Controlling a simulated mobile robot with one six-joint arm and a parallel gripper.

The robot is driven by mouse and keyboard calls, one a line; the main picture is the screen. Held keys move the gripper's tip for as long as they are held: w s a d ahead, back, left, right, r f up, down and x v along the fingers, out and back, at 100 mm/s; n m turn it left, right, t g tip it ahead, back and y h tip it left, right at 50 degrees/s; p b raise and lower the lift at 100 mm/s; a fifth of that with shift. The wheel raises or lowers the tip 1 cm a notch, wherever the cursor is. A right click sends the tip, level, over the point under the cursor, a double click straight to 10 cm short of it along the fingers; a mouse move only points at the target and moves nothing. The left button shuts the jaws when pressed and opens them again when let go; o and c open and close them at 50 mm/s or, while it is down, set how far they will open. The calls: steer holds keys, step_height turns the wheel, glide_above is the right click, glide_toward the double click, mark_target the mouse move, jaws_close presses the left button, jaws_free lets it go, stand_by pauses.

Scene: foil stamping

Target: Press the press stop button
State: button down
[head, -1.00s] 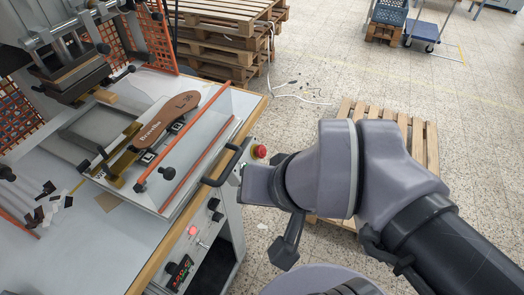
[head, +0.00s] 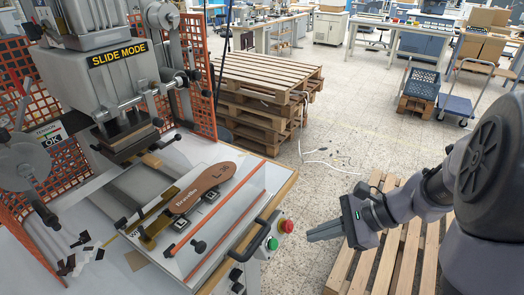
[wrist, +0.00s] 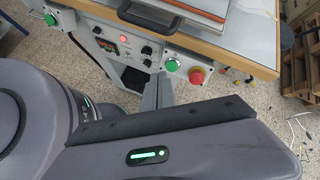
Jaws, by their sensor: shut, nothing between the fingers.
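The press stop button is a red mushroom button (head: 287,226) on the front panel of the stamping press, at the table's right corner. It also shows in the wrist view (wrist: 196,76), right of a green button (wrist: 172,65). The green button is also in the head view (head: 272,243). My gripper (head: 310,236) is shut and empty. In the head view its fingers point left, with a small gap between the tips and the red button. In the wrist view the finger tips (wrist: 158,78) appear just left of and below the red button; depth is hard to judge.
A black bar handle (head: 249,240) sticks out beside the buttons. A brown sole-shaped piece (head: 203,187) lies on the press bed. The wrist view shows a red lit light (wrist: 109,29) and another green button (wrist: 51,19). Pallets (head: 398,245) lie beneath my arm.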

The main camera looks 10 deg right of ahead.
mark_target(292, 227)
steer(key=w+d+f+m+t+y, duration=0.1)
steer(key=d+f+m+t, duration=0.3)
steer(key=d, duration=0.5)
steer(key=m, duration=0.2)
steer(key=shift+w+d+f+m+p, duration=0.2)
steer(key=shift+w+d+m+p, duration=0.15)
steer(key=shift+m+p, duration=0.05)
steer(key=b+x, duration=0.5)
steer(key=x, duration=0.7)
steer(key=shift+w+a+f, duration=0.2)
steer(key=shift+a, duration=0.05)
steer(key=shift+w+a+f, duration=0.15)
steer(key=shift+w+a, duration=0.3)
